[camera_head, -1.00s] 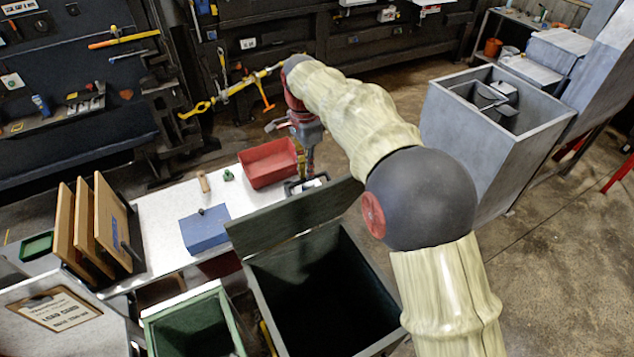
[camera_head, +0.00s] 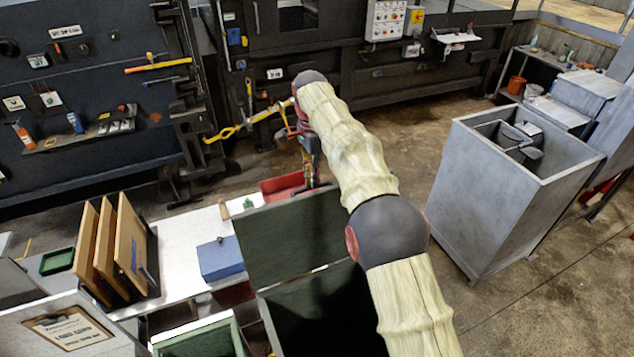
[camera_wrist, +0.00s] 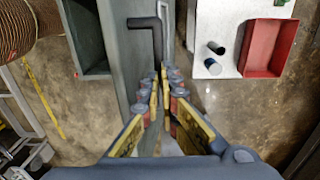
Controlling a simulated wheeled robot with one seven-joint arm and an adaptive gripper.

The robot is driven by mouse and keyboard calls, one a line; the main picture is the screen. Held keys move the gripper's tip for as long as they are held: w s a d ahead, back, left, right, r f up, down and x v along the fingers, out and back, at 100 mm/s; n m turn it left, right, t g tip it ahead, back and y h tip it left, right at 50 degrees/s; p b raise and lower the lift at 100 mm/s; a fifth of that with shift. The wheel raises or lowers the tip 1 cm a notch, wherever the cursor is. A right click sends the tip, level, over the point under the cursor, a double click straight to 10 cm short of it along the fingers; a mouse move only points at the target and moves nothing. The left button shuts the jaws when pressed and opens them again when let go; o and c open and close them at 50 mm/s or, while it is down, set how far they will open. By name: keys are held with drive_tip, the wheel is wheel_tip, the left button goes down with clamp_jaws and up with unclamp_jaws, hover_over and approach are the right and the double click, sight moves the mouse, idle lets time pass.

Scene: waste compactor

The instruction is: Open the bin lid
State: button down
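The bin (camera_head: 325,310) is a dark, open-topped box at the bottom middle of the head view. Its green-grey lid (camera_head: 295,235) stands raised, steeply tilted up from the edge facing the white table. My gripper (camera_head: 312,172) is behind the lid's top edge, its tips partly hidden. In the wrist view my gripper (camera_wrist: 161,78) has its fingertips close together with a narrow gap, beside the lid panel (camera_wrist: 122,55) seen nearly edge-on. A dark bent handle (camera_wrist: 157,35) lies just beyond the tips. I cannot tell whether the fingers touch or hold it.
A white table (camera_head: 190,240) behind the lid carries a red tray (camera_head: 283,186), a blue box (camera_head: 220,258) and upright wooden boards (camera_head: 128,240). A green bin (camera_head: 205,338) stands left of the bin. A grey metal hopper (camera_head: 490,190) stands right, with open floor between.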

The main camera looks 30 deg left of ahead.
drive_tip(key=shift+s+f, duration=0.15)
drive_tip(key=shift+f, duration=1.4)
drive_tip(key=c, duration=2.2)
unclamp_jaws()
drive_tip(key=o, duration=0.3)
drive_tip(key=shift+w+a+f, duration=0.15)
drive_tip(key=shift+w, duration=0.05)
drive_tip(key=r, duration=0.8)
drive_tip(key=shift+w+a+r, duration=0.2)
drive_tip(key=shift+w+r, duration=0.05)
drive_tip(key=shift+r, duration=0.1)
drive_tip(key=shift+c, duration=0.3)
